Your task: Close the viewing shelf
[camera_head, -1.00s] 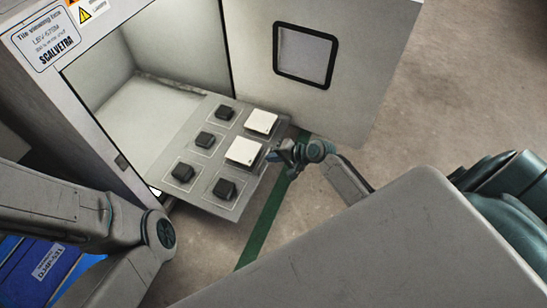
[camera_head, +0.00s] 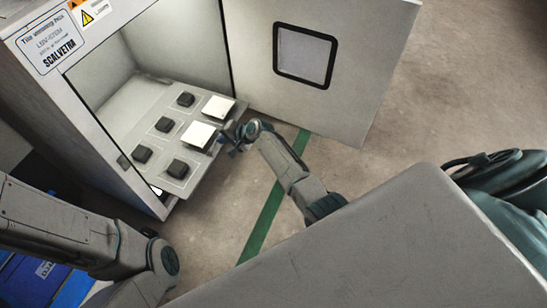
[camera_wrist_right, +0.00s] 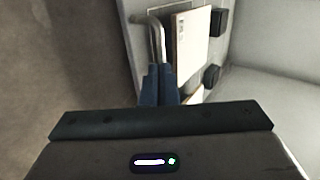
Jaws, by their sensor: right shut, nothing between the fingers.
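The viewing shelf (camera_head: 160,158) is a grey plate that sticks partly out of the open tile viewing box (camera_head: 100,120). It carries black blocks (camera_head: 165,124) and two white tiles (camera_head: 198,134). My right gripper (camera_head: 231,141) is at the shelf's outer edge, shut and empty. In the right wrist view, its blue fingers (camera_wrist_right: 159,80) are together beside a bent metal handle (camera_wrist_right: 155,35) on the shelf (camera_wrist_right: 214,50). The fingers overlap the handle's lower end; I cannot tell whether they touch it. My left arm is at the lower left, but its gripper is out of view.
The box's door (camera_head: 350,70), with a dark-framed window, stands wide open to the right. A green line (camera_head: 262,222) runs along the concrete floor. A blue object (camera_head: 40,280) lies at the lower left. The floor right of the door is clear.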

